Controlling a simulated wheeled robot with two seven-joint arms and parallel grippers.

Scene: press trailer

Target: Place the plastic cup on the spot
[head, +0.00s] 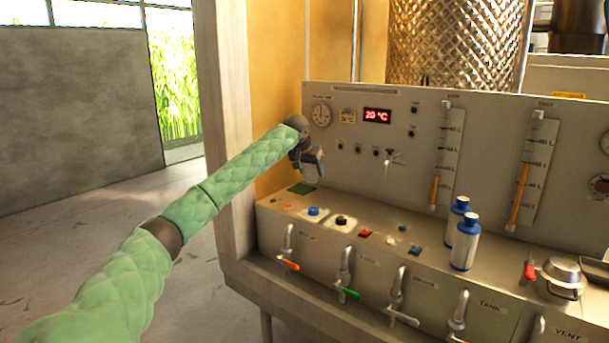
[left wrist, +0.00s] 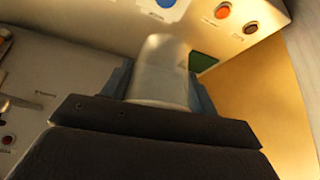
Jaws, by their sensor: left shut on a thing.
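My left gripper (head: 311,165) is shut on the plastic cup (left wrist: 161,72), a pale, translucent cup between its two fingers in the left wrist view. In the head view the cup is mostly hidden by the gripper and hard to make out. The spot, a dark green square (head: 301,188), lies on the panel's ledge at its left end, just below the gripper. The green square also shows in the left wrist view (left wrist: 202,61), partly hidden behind the cup. The cup appears held above the ledge, with the gripper close to the upright panel. My right gripper is out of view.
The ledge (head: 375,226) carries coloured buttons right of the green square. Two blue-capped bottles (head: 464,246) stand farther right. Taps (head: 346,265) stick out along the front. The upright panel (head: 405,130) with gauges and a valve rises behind. A wooden post (head: 224,120) stands left.

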